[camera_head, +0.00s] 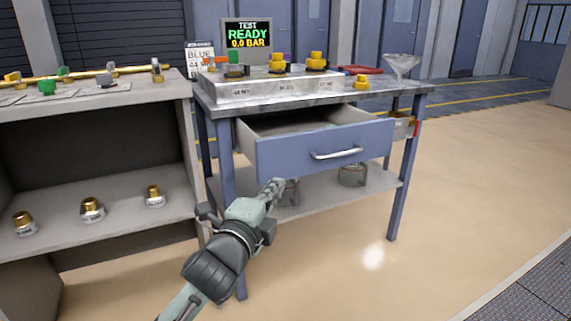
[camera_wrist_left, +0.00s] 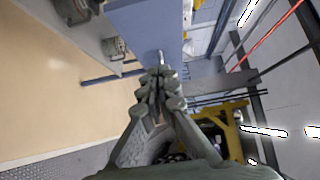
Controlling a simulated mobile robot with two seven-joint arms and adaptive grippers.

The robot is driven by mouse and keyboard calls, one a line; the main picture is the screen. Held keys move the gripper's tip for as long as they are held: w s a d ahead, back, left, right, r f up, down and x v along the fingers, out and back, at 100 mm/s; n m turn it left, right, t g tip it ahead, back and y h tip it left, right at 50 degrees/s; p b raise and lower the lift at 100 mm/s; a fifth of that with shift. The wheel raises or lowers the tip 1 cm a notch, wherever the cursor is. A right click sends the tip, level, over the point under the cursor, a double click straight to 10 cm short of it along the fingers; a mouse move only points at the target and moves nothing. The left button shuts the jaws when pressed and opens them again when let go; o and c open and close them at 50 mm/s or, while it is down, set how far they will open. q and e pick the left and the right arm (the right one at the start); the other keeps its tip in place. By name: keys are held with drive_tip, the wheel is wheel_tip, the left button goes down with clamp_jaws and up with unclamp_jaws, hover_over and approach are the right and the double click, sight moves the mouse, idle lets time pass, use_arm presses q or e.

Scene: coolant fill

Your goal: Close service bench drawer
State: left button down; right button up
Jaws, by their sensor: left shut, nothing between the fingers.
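The service bench drawer (camera_head: 283,154) is blue-fronted and pulled out from under the bench top, with its inside partly visible. Its silver handle (camera_head: 336,153) is on the front panel. My left gripper (camera_head: 277,186) is shut and empty, in front of and just below the lower left part of the drawer front. In the left wrist view the closed fingers (camera_wrist_left: 158,75) point at the blue drawer front (camera_wrist_left: 145,28). I cannot tell whether they touch it. The right gripper is not in view.
The service bench (camera_head: 215,108) carries a test unit, a display (camera_head: 247,40), yellow caps and a clear funnel (camera_head: 402,65). Its lower shelf (camera_head: 320,196) holds metal pots. A shelf unit (camera_head: 130,215) with gold-topped bottles stands at left. The floor to the right is clear.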

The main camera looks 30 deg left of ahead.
use_arm(q)
approach(286, 156)
drive_tip(key=w+d, duration=0.3)
drive_tip(key=w+a, duration=0.2)
drive_tip(key=shift+w+a+f+b, duration=0.1)
drive_tip(key=shift+w+a+b, duration=0.05)
drive_tip(key=shift+a+b, duration=0.2)
drive_tip(key=shift+w+a, duration=0.3)
drive_tip(key=shift+a, duration=0.1)
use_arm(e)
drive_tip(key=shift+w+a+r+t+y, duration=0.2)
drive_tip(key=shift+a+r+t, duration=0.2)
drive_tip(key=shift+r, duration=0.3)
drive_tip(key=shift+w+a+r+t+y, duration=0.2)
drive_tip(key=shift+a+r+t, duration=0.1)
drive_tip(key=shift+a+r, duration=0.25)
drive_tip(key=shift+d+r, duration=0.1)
